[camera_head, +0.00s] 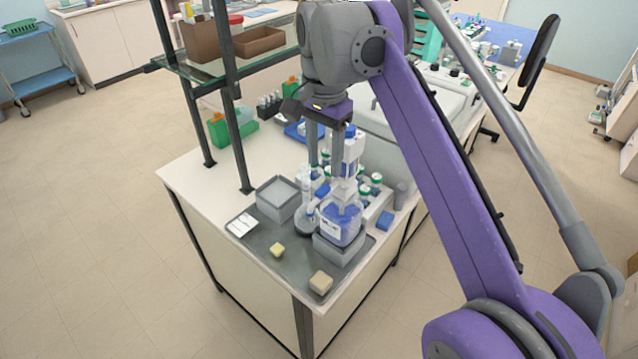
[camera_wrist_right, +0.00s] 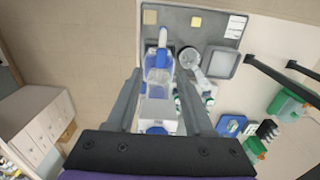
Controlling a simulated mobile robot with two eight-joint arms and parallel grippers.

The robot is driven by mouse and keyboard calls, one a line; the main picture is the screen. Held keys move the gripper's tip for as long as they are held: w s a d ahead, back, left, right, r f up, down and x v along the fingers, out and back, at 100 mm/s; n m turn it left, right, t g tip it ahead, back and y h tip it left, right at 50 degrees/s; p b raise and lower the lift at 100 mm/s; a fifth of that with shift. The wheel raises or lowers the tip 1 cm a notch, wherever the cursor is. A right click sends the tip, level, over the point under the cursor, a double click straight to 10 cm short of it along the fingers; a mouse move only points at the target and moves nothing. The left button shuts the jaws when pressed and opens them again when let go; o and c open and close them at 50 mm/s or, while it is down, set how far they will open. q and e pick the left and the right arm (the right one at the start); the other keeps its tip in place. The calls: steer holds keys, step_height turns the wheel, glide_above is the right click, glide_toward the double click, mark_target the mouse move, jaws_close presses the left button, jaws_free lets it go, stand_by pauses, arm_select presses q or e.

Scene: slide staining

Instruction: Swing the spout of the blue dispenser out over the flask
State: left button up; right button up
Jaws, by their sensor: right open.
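The blue dispenser (camera_head: 342,226) is a clear bottle of blue liquid with a white and blue head, upright on a grey block at the tray's right side. In the right wrist view it shows between the fingers (camera_wrist_right: 157,104). Its white spout (camera_wrist_right: 163,36) points up the picture, away from the flask. The clear flask (camera_head: 307,222) stands just left of the bottle; the wrist view shows its round base and neck (camera_wrist_right: 192,62). My right gripper (camera_head: 325,172) points down, open and empty, beside the dispenser's head; contact is unclear. My left gripper is out of view.
The grey tray (camera_head: 262,238) also holds an empty grey bin (camera_head: 278,196), a white slide card (camera_head: 241,225) and two small yellowish blocks. Several white bottles with green caps crowd behind the dispenser. A dark shelf post (camera_head: 238,140) stands to the left.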

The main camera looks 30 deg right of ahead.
mark_target(323, 189)
step_height(323, 189, down, 7)
steer(key=shift+w+a+r+b, duration=0.1)
steer(key=shift+r+b, duration=0.05)
steer(key=shift+b, duration=0.15)
jaws_close()
stand_by(1.4)
